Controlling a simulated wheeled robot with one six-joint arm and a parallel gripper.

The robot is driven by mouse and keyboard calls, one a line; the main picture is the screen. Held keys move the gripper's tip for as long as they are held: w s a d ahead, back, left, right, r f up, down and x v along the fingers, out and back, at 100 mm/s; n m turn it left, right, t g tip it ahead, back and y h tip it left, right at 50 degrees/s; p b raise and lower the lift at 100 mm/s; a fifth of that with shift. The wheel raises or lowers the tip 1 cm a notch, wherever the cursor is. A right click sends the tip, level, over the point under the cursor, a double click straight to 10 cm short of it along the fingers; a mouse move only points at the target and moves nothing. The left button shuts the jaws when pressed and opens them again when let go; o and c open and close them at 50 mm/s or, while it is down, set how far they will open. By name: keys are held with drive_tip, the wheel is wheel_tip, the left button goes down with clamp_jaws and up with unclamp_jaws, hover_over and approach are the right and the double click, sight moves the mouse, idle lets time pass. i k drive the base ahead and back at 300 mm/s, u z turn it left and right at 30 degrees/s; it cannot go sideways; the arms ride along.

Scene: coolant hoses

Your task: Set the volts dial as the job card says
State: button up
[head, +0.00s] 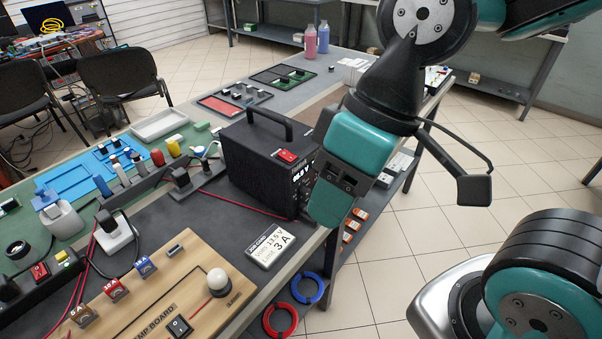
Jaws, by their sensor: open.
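The black power supply (255,160) stands on the bench, with a carry handle and a red switch on top. Its front panel (302,180) faces right and shows only as a narrow slanted strip. My gripper (338,190) is in front of and to the right of that panel and covers part of it. The gap between its fingers is hard to see; it holds nothing visible. I cannot make out the volts dial or its setting. The job card (271,246) lies in front of the supply; its small print seems to read volts 13.5 V, limit 3 A.
A wooden lamp board (150,290) with a white bulb and a rocker switch lies front left. Tools and trays fill the bench behind.

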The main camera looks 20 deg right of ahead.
sight(304, 191)
drive_tip(key=z, duration=1.05)
drive_tip(key=k, duration=0.45)
drive_tip(key=u, duration=0.8)
